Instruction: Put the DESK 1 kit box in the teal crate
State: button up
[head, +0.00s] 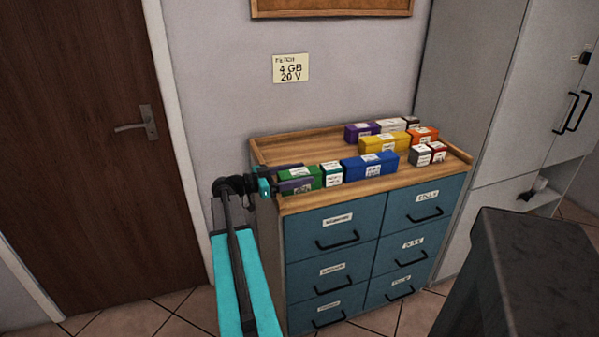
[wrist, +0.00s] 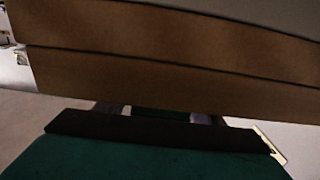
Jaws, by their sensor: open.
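A green box (head: 300,176) with a white label lies at the near left end of the wooden cabinet top (head: 385,184). My gripper (head: 304,175) reaches in from the left at that box, its two fingers open and spread to either side of it. In the wrist view, a strip of green (wrist: 160,115) shows between the fingers; most of the box is hidden. The label lettering is too small to read, so I cannot tell which box is the DESK 1 kit box. No teal crate is in view.
A white-and-teal box (head: 331,173) and a blue box (head: 370,166) stand right of the green one. Yellow (head: 384,144), purple (head: 362,131), orange (head: 422,134) and smaller boxes stand behind. A raised rim edges the top. A dark block (head: 515,270) is at right.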

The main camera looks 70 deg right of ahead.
jog(key=b+v, duration=0.2)
jog(key=v, duration=1.2)
jog(key=shift+b, duration=0.4)
jog(key=shift+s, duration=0.1)
jog(key=w+a+f+n+t+y, duration=0.1)
jog(key=w+a+f+n+t, duration=0.3)
jog(key=a+f, duration=0.6)
jog(key=w+a+f+n+t+y, duration=0.15)
jog(key=a+f+n, duration=0.45)
jog(key=f, duration=0.7)
jog(key=w+a+f+n+t+y, duration=0.1)
jog(key=w+a+f+n+t, duration=0.15)
jog(key=a+f+n, duration=0.7)
jog(key=s+a+f+n+t+y, duration=0.1)
jog(key=s+a+f+n+y, duration=0.25)
jog(key=a+f, duration=1.25)
jog(key=s+a+f+n+y, duration=0.2)
jog(key=s+a+f, duration=0.2)
jog(key=a, duration=0.4)
jog(key=s+a+f+n+y, duration=0.2)
jog(key=s+a, duration=0.4)
jog(key=a, duration=0.3)
jog(key=shift+s+f+n, duration=0.2)
jog(key=shift+f+n, duration=0.4)
jog(key=shift+f, duration=0.35)
jog(key=shift+o, duration=0.4)
jog(key=shift+a, duration=0.15)
